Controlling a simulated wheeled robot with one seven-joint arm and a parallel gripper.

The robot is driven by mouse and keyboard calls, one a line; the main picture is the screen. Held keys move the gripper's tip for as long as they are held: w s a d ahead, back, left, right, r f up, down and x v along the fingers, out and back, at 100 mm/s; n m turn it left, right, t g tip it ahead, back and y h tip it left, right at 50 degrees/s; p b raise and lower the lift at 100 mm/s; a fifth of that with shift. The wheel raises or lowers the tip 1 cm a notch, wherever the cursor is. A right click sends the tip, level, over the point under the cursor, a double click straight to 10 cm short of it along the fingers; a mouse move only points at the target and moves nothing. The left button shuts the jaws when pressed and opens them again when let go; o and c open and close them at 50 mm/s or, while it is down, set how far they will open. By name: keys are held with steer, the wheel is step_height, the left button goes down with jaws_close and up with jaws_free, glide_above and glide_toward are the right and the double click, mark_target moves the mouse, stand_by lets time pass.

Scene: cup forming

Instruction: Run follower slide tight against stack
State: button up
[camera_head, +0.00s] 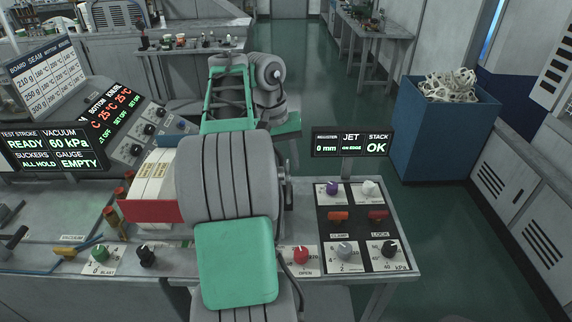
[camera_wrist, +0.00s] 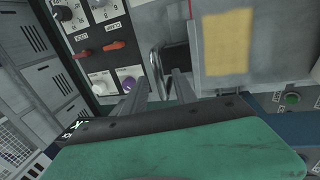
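A stack of pale blanks (camera_head: 155,180) stands left of my arm in the head view, with a red plate (camera_head: 152,211) along its near side. My arm hides the right part of both, and I cannot tell which part is the follower slide. In the wrist view my gripper (camera_wrist: 161,76) points down at the bench with its two grey fingers apart. A curved metal handle (camera_wrist: 155,62) shows between the fingertips, with a dark slot beside it. I cannot tell whether the fingers touch it. My gripper is hidden behind my arm in the head view.
A display (camera_head: 351,143) reads 0 mm, jet on edge, stack OK. Below it is a knob panel (camera_head: 358,228); a red knob (camera_head: 301,255) sits beside it. Another display (camera_head: 53,149) reads ready, 60 kPa. A blue bin (camera_head: 440,140) stands right, past open floor.

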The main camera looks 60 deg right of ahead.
steer(key=shift+c, duration=0.4)
jaws_close()
stand_by(0.9)
